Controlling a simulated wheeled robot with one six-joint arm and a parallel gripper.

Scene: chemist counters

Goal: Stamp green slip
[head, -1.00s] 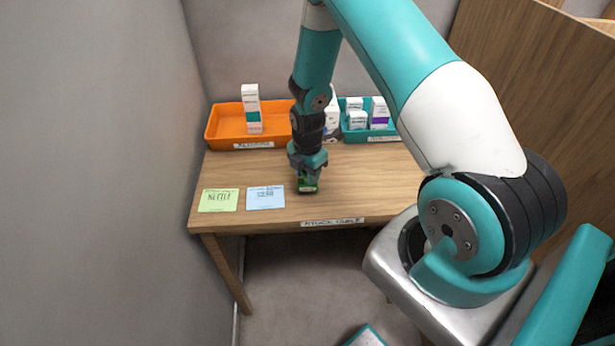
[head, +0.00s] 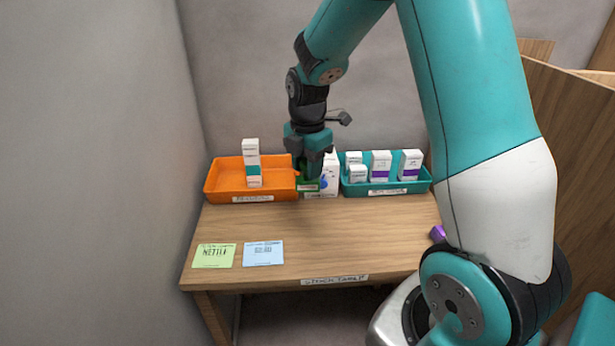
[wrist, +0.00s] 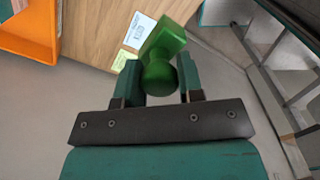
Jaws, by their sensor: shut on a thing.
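My gripper (head: 313,172) is shut on a green stamp (wrist: 160,62). In the wrist view the stamp's rounded handle sits between the two fingers and its block points away from them. In the head view the stamp (head: 308,182) is mostly hidden by the fingers, held above the back of the table. The green slip (head: 214,255) lies flat at the table's front left, with dark print on it. It shows partly in the wrist view (wrist: 124,58). The blue slip (head: 263,253) lies just right of it. My gripper is behind and to the right of both slips.
An orange tray (head: 225,184) with a tall white box (head: 251,150) stands at the back left. A teal tray (head: 391,188) with several boxes is at the back right. A white box (head: 331,178) stands between them. A purple item (head: 438,233) is at the right edge. The middle of the table (head: 330,235) is clear.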

